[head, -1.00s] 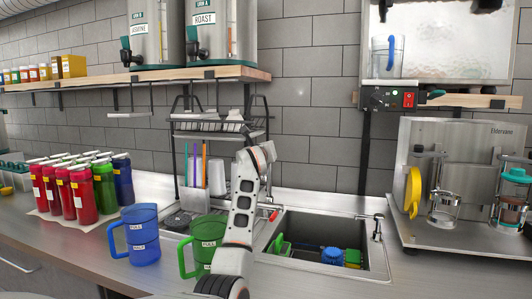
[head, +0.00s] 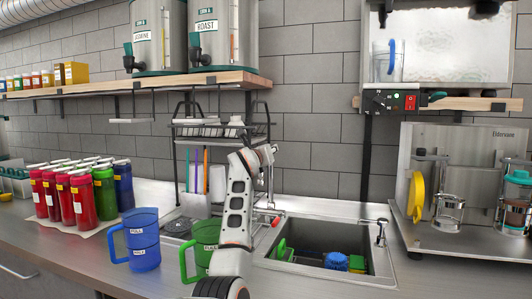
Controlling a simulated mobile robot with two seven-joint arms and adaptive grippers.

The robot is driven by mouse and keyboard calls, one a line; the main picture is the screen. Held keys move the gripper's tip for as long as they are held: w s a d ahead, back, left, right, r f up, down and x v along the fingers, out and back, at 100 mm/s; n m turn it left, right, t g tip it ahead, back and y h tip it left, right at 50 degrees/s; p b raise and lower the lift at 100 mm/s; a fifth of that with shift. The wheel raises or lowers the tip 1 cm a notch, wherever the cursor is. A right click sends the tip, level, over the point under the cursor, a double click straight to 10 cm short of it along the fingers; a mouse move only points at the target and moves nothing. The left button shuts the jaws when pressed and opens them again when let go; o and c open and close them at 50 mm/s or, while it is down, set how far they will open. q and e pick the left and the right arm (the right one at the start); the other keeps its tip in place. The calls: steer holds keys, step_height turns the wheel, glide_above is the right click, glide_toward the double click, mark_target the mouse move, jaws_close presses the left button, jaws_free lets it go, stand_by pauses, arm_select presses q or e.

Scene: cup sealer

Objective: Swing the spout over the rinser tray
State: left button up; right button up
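The sink tap stands behind the basin's left corner. A thin metal piece that looks like its spout (head: 271,182) shows just right of my arm, with a red part low beside it. The rest of the tap is hidden by the arm. A dark grated tray, which looks like the rinser tray (head: 178,227), is set in the counter left of the sink, behind the pitchers. My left arm rises in front of the sink's left side. Its end, the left gripper (head: 271,152), is at the spout's top; its fingers are too small to read. My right gripper is out of view.
A blue pitcher (head: 141,240) and a green pitcher (head: 205,245) stand on the counter left of my arm. A wire rack (head: 215,130) stands behind it. The sink basin (head: 330,235) holds brushes; a small tap (head: 381,232) stands at its right.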

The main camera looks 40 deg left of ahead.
arm_select(q)
steer(key=shift+s, duration=0.2)
steer(key=v, duration=1.1)
steer(key=shift+s+d, duration=0.2)
steer(key=shift+s, duration=0.1)
steer(key=shift+c, duration=0.3)
